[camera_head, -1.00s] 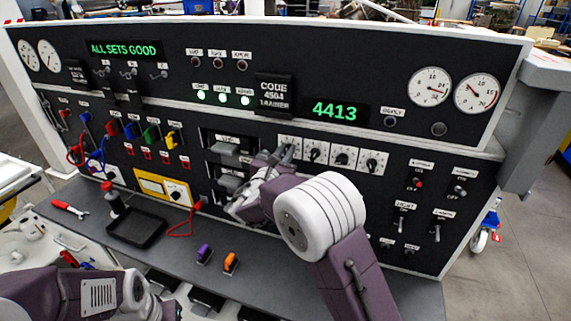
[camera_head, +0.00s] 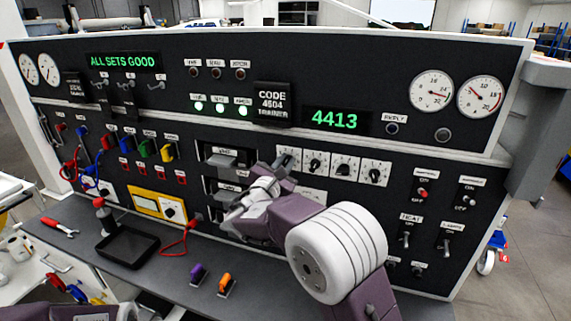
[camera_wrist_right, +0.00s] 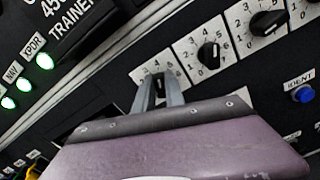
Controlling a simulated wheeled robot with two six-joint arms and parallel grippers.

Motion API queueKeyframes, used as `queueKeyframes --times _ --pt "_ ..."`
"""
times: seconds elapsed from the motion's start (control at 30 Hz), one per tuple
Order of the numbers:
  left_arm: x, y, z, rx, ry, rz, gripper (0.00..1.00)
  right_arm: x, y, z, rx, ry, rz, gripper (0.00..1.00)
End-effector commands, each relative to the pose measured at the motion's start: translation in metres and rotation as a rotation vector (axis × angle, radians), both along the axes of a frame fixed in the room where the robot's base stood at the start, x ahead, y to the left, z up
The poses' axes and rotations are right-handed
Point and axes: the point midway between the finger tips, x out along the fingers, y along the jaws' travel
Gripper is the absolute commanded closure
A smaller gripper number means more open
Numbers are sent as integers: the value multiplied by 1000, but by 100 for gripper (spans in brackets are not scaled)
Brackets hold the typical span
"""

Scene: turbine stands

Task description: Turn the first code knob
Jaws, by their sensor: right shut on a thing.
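The first code knob (camera_wrist_right: 158,87) is the leftmost of a row of black knobs on white dial plates. In the right wrist view my right gripper (camera_wrist_right: 158,92) has its two fingers on either side of this knob, shut on it. The fingers hide much of the knob. In the head view my right gripper (camera_head: 281,166) reaches up to the same dial and partly covers it. The green code display (camera_head: 334,119) reads 4413. The CODE placard (camera_head: 272,104) is left of the display. Only a bit of my left arm shows at the bottom left; its gripper is out of view.
The other code knobs (camera_head: 345,169) continue to the right. In the wrist view a blue IDENT button (camera_wrist_right: 303,94) sits below the row. Grey drawer-like handles (camera_head: 222,160) stick out left of my right gripper. A black tray (camera_head: 128,248) lies on the ledge.

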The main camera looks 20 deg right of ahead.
Motion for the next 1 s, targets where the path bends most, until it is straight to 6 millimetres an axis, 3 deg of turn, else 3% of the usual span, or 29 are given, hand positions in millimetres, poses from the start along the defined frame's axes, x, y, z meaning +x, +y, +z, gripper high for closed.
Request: queueKeyframes --times 0.03,0.07,0.13,0.47,0.8,1.0 --pt "0 0 0 0 0 0 64 0 0 1 0 -2 1 100" --pt "0 0 0 0 0 0 64 0 0 1 -1 -1 1 80" --pt "0 0 0 0 0 0 64 0 0 1 -1 -1 1 64" --pt "0 0 -2 0 0 0 64 -3 2 0 0 0 1 64" --pt "0 0 -20 0 0 0 64 -59 41 -2 0 -2 5 64" --pt "0 0 -21 0 0 0 64 -75 51 0 0 -1 2 64"
